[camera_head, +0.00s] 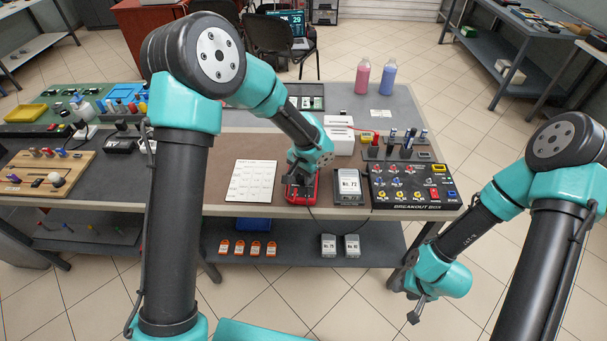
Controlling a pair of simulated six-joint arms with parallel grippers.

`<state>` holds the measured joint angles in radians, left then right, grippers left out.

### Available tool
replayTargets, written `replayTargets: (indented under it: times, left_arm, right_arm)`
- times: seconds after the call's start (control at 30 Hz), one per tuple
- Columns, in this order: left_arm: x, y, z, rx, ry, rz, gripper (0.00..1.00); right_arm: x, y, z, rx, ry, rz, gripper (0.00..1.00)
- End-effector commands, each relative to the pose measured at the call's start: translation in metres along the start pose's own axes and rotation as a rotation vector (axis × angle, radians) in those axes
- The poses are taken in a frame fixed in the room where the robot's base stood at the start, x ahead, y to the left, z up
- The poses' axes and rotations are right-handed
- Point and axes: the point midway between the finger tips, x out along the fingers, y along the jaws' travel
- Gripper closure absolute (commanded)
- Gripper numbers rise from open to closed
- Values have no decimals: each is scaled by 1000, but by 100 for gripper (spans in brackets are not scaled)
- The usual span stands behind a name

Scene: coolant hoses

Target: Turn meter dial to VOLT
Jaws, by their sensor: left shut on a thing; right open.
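A red multimeter (302,193) lies near the front edge of the table, between a white printed sheet and a grey box. My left gripper (300,180) reaches down onto the meter from above and is shut at its dial. The gripper and wrist hide the dial, so its pointer and the VOLT mark cannot be read. My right gripper (414,304) hangs low at the right, beyond the table's front edge. It is open and empty, away from the meter.
A grey box marked No. 72 (348,186) stands right of the meter, then a black breakout box (412,185) with knobs and switches. A white sheet (252,181) lies to the left. Black cables run near the meter. Two bottles (362,77) stand at the back.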

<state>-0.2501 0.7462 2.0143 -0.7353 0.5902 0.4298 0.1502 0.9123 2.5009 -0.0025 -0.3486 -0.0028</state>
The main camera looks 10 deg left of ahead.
Motion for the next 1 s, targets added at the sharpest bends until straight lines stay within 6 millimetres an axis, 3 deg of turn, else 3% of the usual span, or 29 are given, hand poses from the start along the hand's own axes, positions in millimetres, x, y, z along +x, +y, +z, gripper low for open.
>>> replayTargets:
  times: [0.47, 1.0]
  left_arm:
    - [0, 0, 0, 91, 4, 0, 86]
    - [0, -1, 0, 489, 23, 0, 86]
  right_arm:
    - [0, 0, 0, 0, 0, 0, 57]
    - [0, 0, 0, 0, 0, 0, 57]
